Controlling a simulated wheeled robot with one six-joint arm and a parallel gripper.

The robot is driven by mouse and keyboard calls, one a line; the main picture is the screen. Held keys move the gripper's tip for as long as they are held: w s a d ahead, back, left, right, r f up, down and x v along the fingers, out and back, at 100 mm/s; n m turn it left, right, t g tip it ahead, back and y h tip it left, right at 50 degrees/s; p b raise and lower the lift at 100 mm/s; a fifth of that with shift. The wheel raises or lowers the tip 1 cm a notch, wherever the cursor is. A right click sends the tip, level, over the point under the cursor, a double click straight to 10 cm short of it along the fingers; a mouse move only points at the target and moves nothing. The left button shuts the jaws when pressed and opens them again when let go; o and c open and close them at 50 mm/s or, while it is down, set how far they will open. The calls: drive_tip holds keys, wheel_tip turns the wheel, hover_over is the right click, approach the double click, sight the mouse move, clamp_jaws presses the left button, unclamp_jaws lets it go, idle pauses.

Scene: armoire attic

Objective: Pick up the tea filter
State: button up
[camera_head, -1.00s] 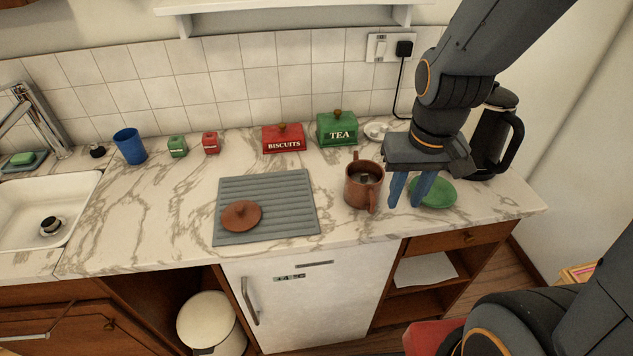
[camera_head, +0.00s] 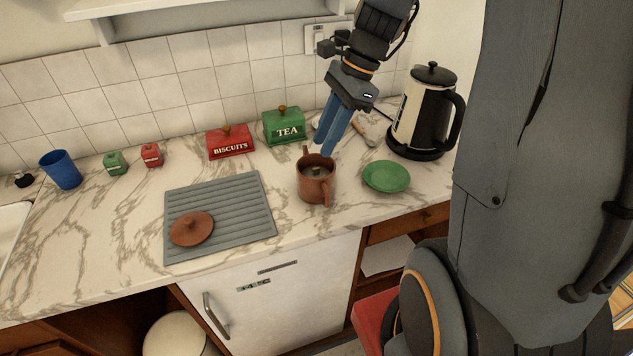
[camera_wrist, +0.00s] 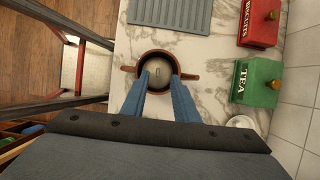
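The brown teapot (camera_head: 315,186) stands without its lid on the marble counter. Inside it is a pale round piece with a small raised grip, which looks like the tea filter (camera_head: 317,172); it shows from above in the wrist view (camera_wrist: 158,72). My gripper (camera_head: 324,153) points down at the pot's back rim, its blue fingers apart. In the wrist view my gripper (camera_wrist: 160,78) has one finger on each side of the near part of the opening, with nothing between them. Whether the fingertips are inside the rim I cannot tell.
The brown lid (camera_head: 192,229) lies on a grey ribbed mat (camera_head: 245,205). A green saucer (camera_head: 386,176) and a kettle (camera_head: 425,115) stand right of the pot. The green TEA box (camera_head: 284,127) and red BISCUITS box (camera_head: 230,143) stand behind, near the tiled wall.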

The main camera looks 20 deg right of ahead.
sight(318, 168)
drive_tip(key=p+x, duration=0.1)
drive_tip(key=x, duration=0.5)
drive_tip(key=shift+s+f, duration=0.15)
drive_tip(key=shift+f, duration=0.2)
drive_tip(key=shift+c, duration=0.2)
drive_tip(key=shift+d, duration=0.1)
clamp_jaws()
